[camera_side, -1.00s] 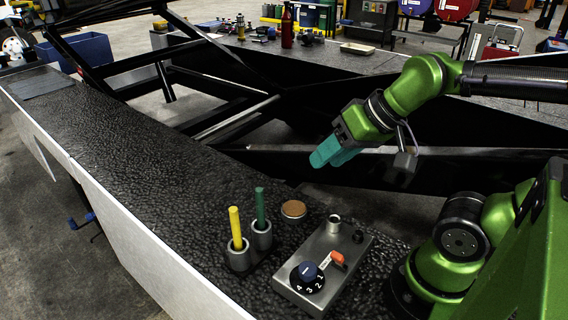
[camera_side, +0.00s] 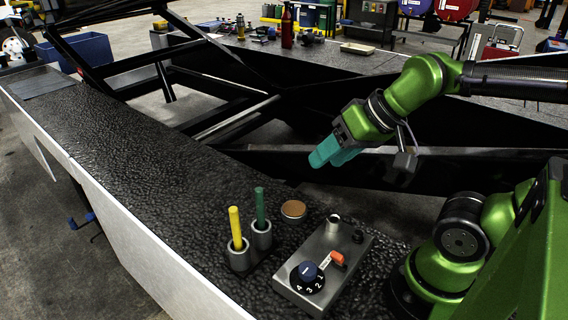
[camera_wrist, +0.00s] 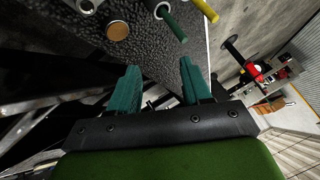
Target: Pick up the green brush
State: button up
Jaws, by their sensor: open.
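The green brush (camera_side: 260,207) stands upright in a grey cup of a two-cup holder (camera_side: 240,258) on the black textured surface. Only its green handle shows above the cup. It also shows at the top of the wrist view (camera_wrist: 172,24). A yellow stick (camera_side: 235,226) stands in the cup to its left. My gripper (camera_side: 330,157), with teal fingers, is open and empty. It is in the air, above and to the right of the brush in the side view. In the wrist view the two fingers (camera_wrist: 157,75) are apart with nothing between them.
A grey control box (camera_side: 322,268) with a numbered dial, an orange-tipped switch and a metal post lies right of the holder. A round brown-topped disc (camera_side: 293,209) sits behind them. Black frame beams (camera_side: 300,120) run behind the surface.

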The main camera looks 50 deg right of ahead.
notch_tip(320, 180, up, 2)
jog(key=n+g+h, duration=0.1)
jog(key=g+h, duration=0.1)
jog(key=g, duration=0.5)
send_over(260, 205)
jog(key=d, duration=0.1)
notch_tip(260, 205, down, 11)
jog(key=shift+w+f, duration=0.1)
jog(key=shift+w, duration=0.05)
jog(key=f, duration=0.5)
jog(key=shift+w+a+f, duration=0.15)
jog(key=shift+a+f, duration=0.05)
jog(key=shift+f, duration=0.05)
grip_shut()
